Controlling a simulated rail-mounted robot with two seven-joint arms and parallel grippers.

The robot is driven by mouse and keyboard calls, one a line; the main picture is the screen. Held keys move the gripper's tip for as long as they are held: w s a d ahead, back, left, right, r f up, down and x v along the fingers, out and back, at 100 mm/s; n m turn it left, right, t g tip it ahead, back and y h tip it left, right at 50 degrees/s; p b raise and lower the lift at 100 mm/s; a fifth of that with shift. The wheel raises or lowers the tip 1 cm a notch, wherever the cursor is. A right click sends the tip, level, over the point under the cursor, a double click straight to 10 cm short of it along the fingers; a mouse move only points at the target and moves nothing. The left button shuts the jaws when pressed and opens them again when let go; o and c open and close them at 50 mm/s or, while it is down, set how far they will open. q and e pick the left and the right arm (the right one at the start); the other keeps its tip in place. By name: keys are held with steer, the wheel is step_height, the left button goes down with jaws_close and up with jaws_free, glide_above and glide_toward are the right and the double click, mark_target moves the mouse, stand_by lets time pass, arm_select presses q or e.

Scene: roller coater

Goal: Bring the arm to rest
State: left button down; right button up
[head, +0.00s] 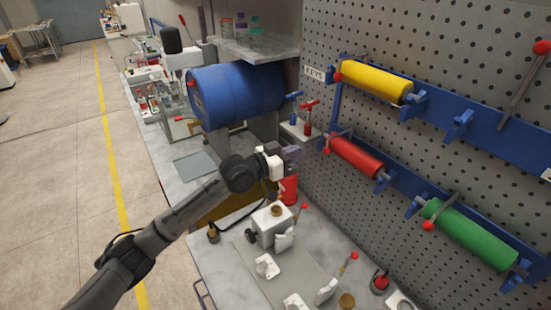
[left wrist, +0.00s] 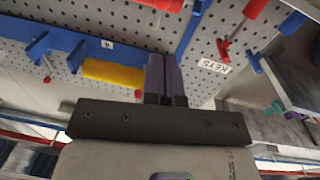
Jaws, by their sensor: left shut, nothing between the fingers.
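My left arm comes in from the lower left of the head view, stretched over the bench. Its left gripper (head: 292,153) is in front of the pegboard, left of the red roller. In the left wrist view the purple fingers of the left gripper (left wrist: 163,75) are together, with nothing between them. They point toward the pegboard, which appears upside down there. My right gripper is in neither view.
Yellow (head: 376,80), red (head: 355,157) and green (head: 468,234) rollers hang on blue racks on the pegboard (head: 425,35). A blue drum (head: 235,95) lies behind the gripper. A white device (head: 270,227) stands on the bench below.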

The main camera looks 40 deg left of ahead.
arm_select(q)
steer(key=shift+b+v, duration=0.5)
steer(key=shift+v, duration=2.25)
steer(key=s+d+f+g+y, duration=0.2)
steer(key=s+d+f+g, duration=0.25)
steer(key=s+f, duration=0.7)
steer(key=s+d+f+n+g+y, duration=0.1)
steer(key=s+d+f+g+y, duration=0.3)
steer(key=s+f, duration=0.75)
steer(key=s+d+f+g+y, duration=0.1)
steer(key=s+d+f+g, duration=0.35)
steer(key=s+f, duration=0.7)
steer(key=w+p+v, duration=0.2)
steer(key=p+v, duration=1.4)
steer(key=v, duration=0.2)
steer(key=shift+d+r+p, duration=0.2)
steer(key=shift+r+p, duration=0.15)
steer(key=shift+r, duration=0.3)
